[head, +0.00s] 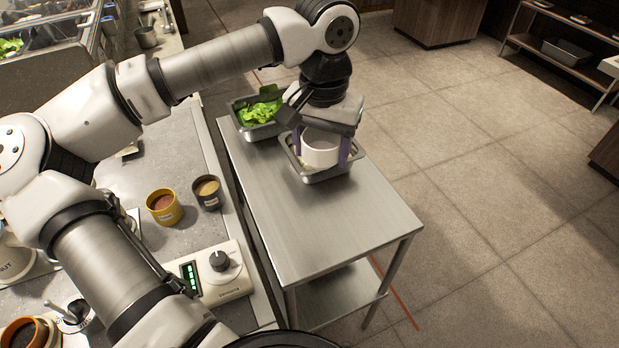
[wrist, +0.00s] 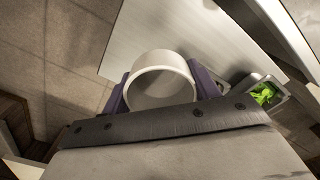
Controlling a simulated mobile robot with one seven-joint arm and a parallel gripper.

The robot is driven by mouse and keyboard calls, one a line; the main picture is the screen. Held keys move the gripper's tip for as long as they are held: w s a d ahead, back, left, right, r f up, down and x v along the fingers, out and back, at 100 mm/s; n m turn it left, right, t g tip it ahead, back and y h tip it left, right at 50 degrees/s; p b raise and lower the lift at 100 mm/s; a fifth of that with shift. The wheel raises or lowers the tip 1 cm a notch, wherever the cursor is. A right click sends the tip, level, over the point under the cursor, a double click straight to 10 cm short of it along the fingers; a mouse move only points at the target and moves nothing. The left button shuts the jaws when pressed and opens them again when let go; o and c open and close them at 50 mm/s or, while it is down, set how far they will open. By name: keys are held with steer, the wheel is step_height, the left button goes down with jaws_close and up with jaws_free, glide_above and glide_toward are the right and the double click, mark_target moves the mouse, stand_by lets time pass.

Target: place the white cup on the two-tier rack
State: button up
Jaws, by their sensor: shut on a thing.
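The white cup (head: 320,153) is between the two purple fingers of my gripper (head: 323,150), which is shut on it. In the head view it overlaps a metal pan (head: 325,176) on a steel stand. I cannot tell how far above the pan it is. The wrist view shows the white cup (wrist: 160,62) between the fingers, with its round opening towards the camera. The steel stand (head: 340,218) has a top and a lower shelf (head: 335,292). A dark shelf unit (head: 575,68) stands at the far upper right. I cannot tell which is the two-tier rack.
A pan of green lettuce (head: 258,112) sits at the stand's back left. The stand's front top is clear. The counter at left holds a yellow cup (head: 164,206), a dark cup (head: 207,192) and a white device with a knob (head: 218,272). Tiled floor (head: 500,200) is open at right.

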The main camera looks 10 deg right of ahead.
mark_target(319, 222)
step_height(319, 222, down, 17)
steer(key=p, duration=0.2)
steer(key=shift+s+f+p, duration=0.15)
steer(key=shift+f+p, duration=0.05)
steer(key=shift+p, duration=0.1)
steer(key=shift+f, duration=0.35)
steer(key=shift+f+b, duration=0.2)
steer(key=shift+b, duration=0.1)
steer(key=o, duration=1)
steer(key=shift+r, duration=0.1)
steer(key=shift+r+p, duration=0.3)
steer(key=shift+p, duration=0.1)
step_height(319, 222, up, 12)
steer(key=shift+f+b, duration=0.15)
steer(key=shift+b, duration=0.85)
